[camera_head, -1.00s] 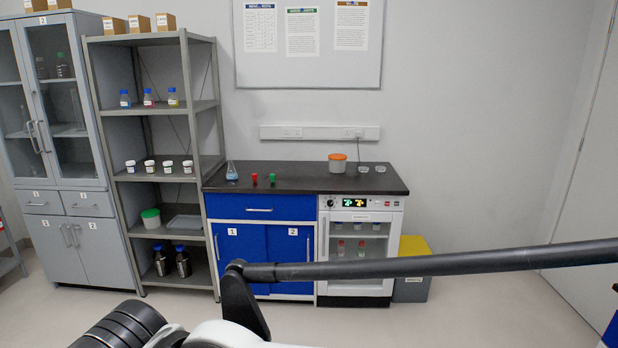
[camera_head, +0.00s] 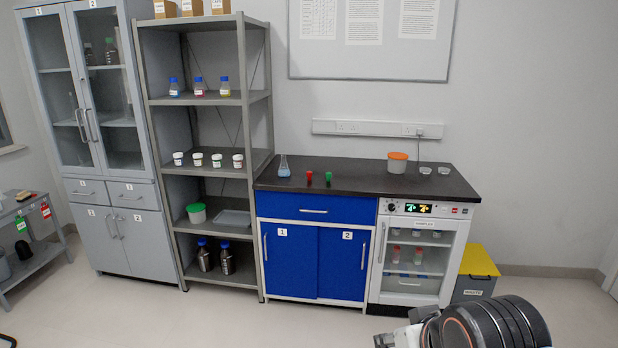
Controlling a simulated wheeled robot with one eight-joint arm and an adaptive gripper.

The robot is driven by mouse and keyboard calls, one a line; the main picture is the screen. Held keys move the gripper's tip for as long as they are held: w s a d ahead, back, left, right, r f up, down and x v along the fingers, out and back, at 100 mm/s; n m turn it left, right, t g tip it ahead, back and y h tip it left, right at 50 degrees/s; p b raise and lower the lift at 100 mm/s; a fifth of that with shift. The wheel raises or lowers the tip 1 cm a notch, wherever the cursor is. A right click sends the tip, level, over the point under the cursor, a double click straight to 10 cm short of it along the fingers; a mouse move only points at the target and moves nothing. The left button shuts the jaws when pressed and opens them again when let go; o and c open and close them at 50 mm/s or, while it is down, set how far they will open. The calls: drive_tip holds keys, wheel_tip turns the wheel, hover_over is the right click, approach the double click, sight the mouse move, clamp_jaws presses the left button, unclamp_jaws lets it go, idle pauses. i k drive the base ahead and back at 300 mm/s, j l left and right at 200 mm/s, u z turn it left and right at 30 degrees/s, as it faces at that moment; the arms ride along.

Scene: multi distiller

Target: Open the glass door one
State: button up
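The tall grey cabinet (camera_head: 130,190) stands at the left against the wall. Its upper part has two glass doors side by side, the left one (camera_head: 57,90) and the right one (camera_head: 107,85), and both look shut. Two upright handles (camera_head: 80,125) (camera_head: 91,125) stand close together at the middle seam. Bottles show behind the glass. Part of my arm shows at the bottom right, far from the cabinet. My gripper is not clearly in view.
An open grey shelf rack (camera_head: 213,215) with bottles and jars stands right of the cabinet. A blue counter unit (camera_head: 290,205), a white glass-fronted appliance (camera_head: 418,250) and a yellow-lidded bin (camera_head: 478,262) follow. A low table (camera_head: 35,262) stands at the left. The floor in front is clear.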

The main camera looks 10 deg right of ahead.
sight(45, 33)
drive_tip(key=u, duration=1.25)
drive_tip(key=i, duration=0.35)
